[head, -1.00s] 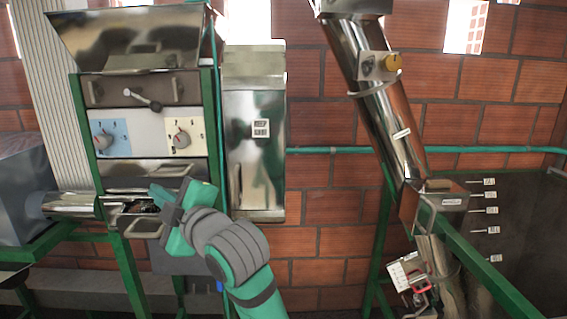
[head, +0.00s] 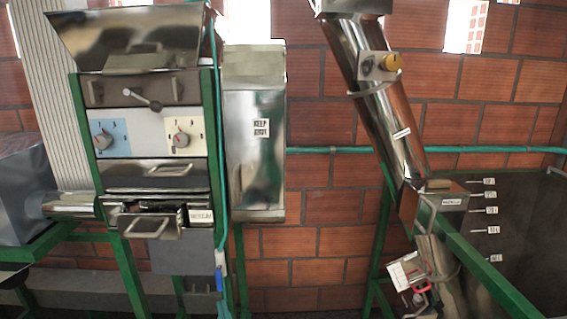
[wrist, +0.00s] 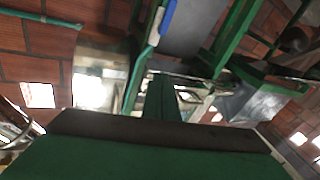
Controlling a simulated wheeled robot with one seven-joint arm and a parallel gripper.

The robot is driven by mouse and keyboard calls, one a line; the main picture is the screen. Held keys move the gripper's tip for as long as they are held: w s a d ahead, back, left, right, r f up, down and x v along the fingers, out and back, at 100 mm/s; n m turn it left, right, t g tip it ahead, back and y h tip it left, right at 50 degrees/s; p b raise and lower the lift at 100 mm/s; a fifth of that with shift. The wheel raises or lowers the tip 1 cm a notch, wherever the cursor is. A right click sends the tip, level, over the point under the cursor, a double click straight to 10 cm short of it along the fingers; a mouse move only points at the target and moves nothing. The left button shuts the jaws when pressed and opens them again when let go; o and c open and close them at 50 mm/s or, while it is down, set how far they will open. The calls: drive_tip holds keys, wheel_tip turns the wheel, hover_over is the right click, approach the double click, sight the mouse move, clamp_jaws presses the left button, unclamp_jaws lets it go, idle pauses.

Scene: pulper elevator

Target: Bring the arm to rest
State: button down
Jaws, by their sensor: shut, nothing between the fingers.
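My gripper (wrist: 163,92) shows in the wrist view as a green and dark shape, its fingers together at the middle, with nothing seen between them. The wrist picture is tilted, with the machine frame and brick wall behind the gripper. My arm and gripper are out of the head view. The pulper (head: 148,172) stands at the left of the head view in a green frame, with a hopper on top, two dial knobs, and metal drawers with handles below.
A tall metal box (head: 252,150) is beside the pulper. A green beam (head: 480,260) crosses the lower right. Brick wall shows between the machines.

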drive_tip(key=s+d+f+m+h, duration=0.3)
drive_tip(key=s+d+f, duration=0.1)
drive_tip(key=s+f, duration=0.4)
drive_tip(key=s+d+f+m+h, duration=0.2)
drive_tip(key=s+d+f+m, duration=0.15)
drive_tip(key=s+f, duration=0.5)
drive_tip(key=s+d+f+g+h, duration=0.1)
drive_tip(key=s+d, duration=0.2)
drive_tip(key=s, duration=0.8)
drive_tip(key=s+d+g+h, duration=0.1)
drive_tip(key=s+d, duration=0.2)
drive_tip(key=s, duration=0.9)
drive_tip(key=shift+d+f, duration=0.3)
drive_tip(key=shift+f, duration=0.05)
